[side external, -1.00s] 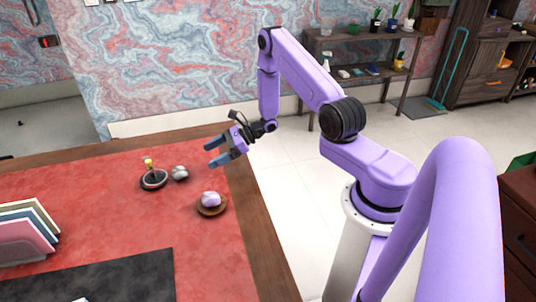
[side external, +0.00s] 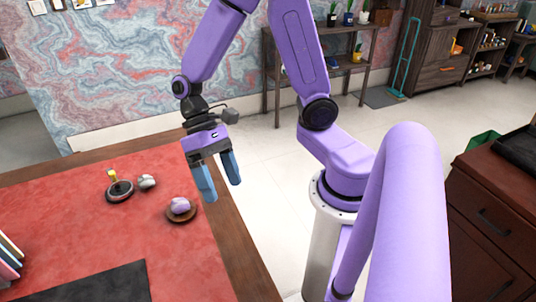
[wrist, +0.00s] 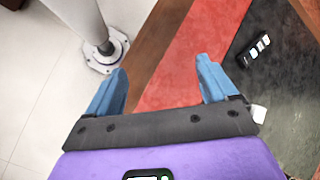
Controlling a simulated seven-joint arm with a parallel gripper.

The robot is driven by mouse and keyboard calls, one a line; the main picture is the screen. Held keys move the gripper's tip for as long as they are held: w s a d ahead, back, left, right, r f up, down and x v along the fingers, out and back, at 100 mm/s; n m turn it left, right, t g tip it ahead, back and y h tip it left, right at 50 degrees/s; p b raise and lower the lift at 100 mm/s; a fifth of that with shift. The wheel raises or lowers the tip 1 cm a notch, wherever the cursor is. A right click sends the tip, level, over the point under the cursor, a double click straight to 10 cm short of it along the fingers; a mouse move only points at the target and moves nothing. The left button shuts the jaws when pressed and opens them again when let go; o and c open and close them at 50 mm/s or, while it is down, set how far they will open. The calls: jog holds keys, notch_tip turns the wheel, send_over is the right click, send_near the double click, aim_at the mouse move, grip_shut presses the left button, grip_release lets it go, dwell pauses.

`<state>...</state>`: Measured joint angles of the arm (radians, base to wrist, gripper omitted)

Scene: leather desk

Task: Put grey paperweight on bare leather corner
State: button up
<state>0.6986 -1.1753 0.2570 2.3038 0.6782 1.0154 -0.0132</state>
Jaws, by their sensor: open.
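The grey paperweight (side external: 147,182) looks like a small rounded stone. It lies on the red leather (side external: 85,235) in the side view, just right of a dark round dish (side external: 119,191). A lilac stone (side external: 180,205) sits on a round brown wooden coaster (side external: 182,217), nearer the desk's right edge. My gripper (side external: 221,190) is open and empty, fingers pointing down, above the right edge of the desk and right of the stones. In the wrist view its blue fingers (wrist: 162,66) are apart with nothing between them. Neither stone shows in the wrist view.
A yellow-topped item (side external: 112,175) stands at the dark dish. A dark mat (side external: 110,284) lies at the front; the wrist view shows a small black object (wrist: 254,50) on it. Coloured upright folders (side external: 8,262) stand at the left. Red leather between the dish and mat is clear.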

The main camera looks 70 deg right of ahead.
jog(key=s+d+r+n+t+h, duration=0.3)
jog(key=s+n, duration=0.5)
jog(key=n, duration=0.4)
jog(key=d+r+t, duration=0.1)
jog(key=d+t, duration=0.1)
jog(key=t, duration=0.1)
jog(key=shift+s+d+r+n+h, duration=0.2)
jog(key=shift+r+n+h, duration=0.1)
jog(key=shift+h, duration=0.1)
